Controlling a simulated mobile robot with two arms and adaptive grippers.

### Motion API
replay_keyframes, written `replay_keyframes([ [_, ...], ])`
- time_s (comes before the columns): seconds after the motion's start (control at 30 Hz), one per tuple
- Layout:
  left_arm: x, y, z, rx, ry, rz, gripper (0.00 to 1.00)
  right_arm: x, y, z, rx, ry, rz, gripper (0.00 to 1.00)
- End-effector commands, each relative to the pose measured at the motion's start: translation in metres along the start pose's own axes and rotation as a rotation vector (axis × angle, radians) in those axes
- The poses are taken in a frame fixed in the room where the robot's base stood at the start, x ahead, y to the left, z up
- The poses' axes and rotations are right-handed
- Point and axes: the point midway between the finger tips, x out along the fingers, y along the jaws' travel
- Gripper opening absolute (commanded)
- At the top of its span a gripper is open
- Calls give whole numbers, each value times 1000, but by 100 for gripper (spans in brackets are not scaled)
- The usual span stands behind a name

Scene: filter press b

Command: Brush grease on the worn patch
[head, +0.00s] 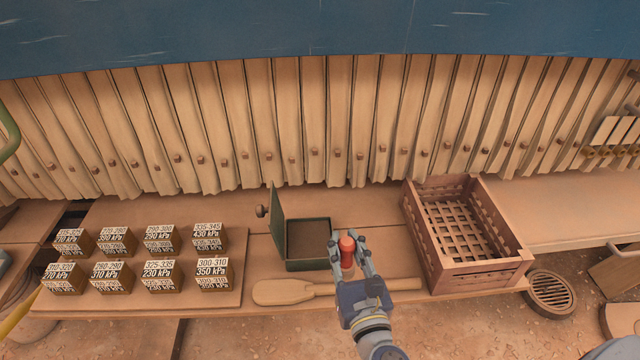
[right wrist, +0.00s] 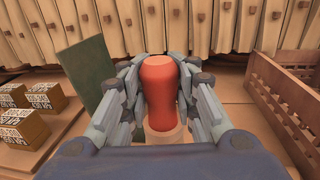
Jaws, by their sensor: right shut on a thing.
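My right gripper (head: 354,250) is shut on an upright red handle (head: 346,252), beside the right wall of an open green box (head: 306,264). In the right wrist view the red handle (right wrist: 161,85) stands between the fingers, with a paler part below it. Its lower end is hidden, so I cannot tell whether it has bristles. The green box has its lid (head: 277,212) raised on the left and a dark brown inside. I cannot make out a worn patch or grease. My left gripper is not in view.
Several labelled blocks (head: 210,272) stand on a board at the left. A wooden paddle (head: 285,292) lies in front of the box, passing under my right gripper. A slatted crate (head: 480,279) stands at the right. Hanging pale cloths (head: 310,130) line the back. A round drain (head: 551,290) is at the lower right.

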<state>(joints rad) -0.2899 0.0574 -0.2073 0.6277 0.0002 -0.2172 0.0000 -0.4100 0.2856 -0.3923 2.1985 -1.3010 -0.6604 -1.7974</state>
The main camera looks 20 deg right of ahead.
Motion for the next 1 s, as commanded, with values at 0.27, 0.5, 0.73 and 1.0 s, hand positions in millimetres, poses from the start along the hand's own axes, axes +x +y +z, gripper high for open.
replay_keyframes([
  [0.27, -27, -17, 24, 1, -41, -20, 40, 96, 33, 24, 7, -3, -106, 1],
  [0.5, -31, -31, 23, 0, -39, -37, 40, 127, 53, 33, 2, -1, -118, 1],
  [0.73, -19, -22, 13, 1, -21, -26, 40, 129, 54, 23, 0, -1, -118, 1],
  [1.0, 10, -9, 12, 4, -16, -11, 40, 128, 54, -2, 2, 0, -118, 1],
])
